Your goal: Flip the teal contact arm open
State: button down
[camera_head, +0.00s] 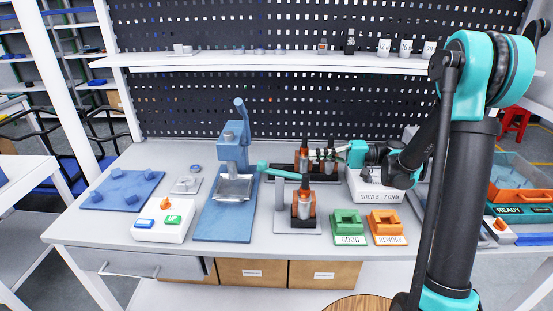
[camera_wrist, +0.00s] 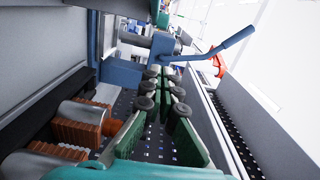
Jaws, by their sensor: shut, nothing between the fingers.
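The teal contact arm (camera_head: 281,172) lies nearly level in the head view, its round knob end at the left. In the wrist view my gripper (camera_wrist: 165,88) shows green finger pads close together. I cannot make out the contact arm there.
A blue press (camera_head: 235,150) stands left of the fixture; its lever (camera_wrist: 236,40) shows in the wrist view. Black and orange parts (camera_head: 302,155) stand behind the fixture. Green (camera_head: 348,228) and orange (camera_head: 387,228) trays sit right. A button box (camera_head: 165,219) is at left.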

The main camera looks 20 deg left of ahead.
aim_at(282, 171)
jog(key=shift+a, duration=0.15)
jog(key=s+x, duration=0.3)
jog(key=x, duration=0.9)
